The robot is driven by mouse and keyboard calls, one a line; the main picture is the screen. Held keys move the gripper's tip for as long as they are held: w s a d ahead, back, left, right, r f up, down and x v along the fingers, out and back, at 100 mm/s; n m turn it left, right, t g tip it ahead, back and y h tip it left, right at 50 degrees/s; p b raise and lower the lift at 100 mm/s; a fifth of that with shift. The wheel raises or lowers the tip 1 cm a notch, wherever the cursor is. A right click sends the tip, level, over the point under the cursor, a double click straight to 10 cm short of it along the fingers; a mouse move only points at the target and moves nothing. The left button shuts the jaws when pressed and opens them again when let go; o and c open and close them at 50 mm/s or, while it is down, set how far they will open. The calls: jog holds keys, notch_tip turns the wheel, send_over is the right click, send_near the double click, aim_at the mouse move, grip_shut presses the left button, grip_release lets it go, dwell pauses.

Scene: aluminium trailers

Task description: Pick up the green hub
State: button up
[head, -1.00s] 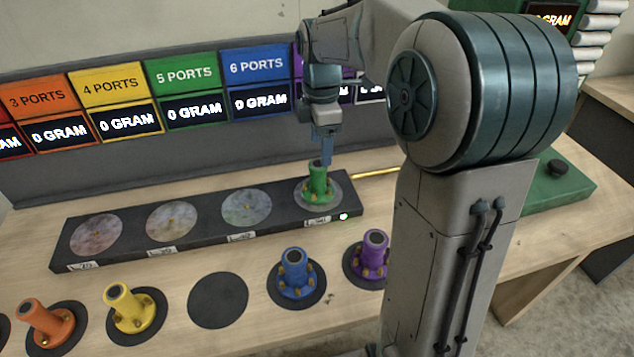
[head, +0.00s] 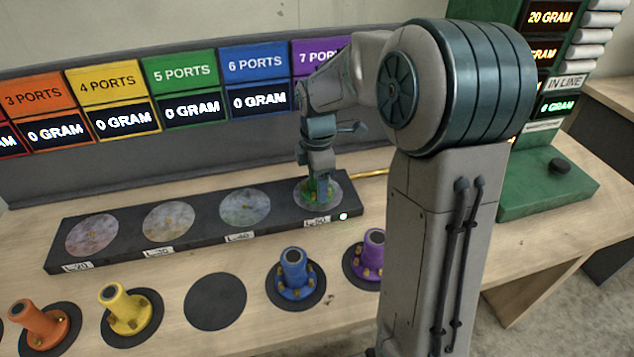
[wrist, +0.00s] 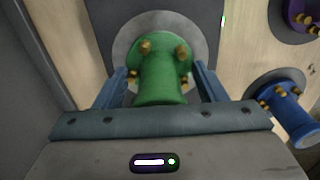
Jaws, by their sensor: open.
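The green hub (wrist: 162,75) stands on the rightmost round disc (wrist: 125,42) of the black strip, the one labelled L-50. In the head view the green hub (head: 312,192) is mostly hidden by my gripper (head: 317,182), which points down over it. In the wrist view my gripper (wrist: 163,84) is open, with one blue finger on each side of the hub's neck. Small gaps seem to show between the fingers and the hub, though contact is hard to judge. The hub has brass bolts around its flange.
The black strip (head: 190,244) has three more discs, empty of hubs. In front stand orange (head: 40,322), yellow (head: 128,310), blue (head: 294,272) and purple (head: 372,255) hubs on black pads, with one bare pad (head: 215,299). A green scale (head: 548,188) stands at right. Display panels (head: 180,90) line the back.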

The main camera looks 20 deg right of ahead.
jog(key=shift+c, duration=0.2)
jog(key=c, duration=1.1)
grip_shut()
jog(key=shift+r, duration=0.15)
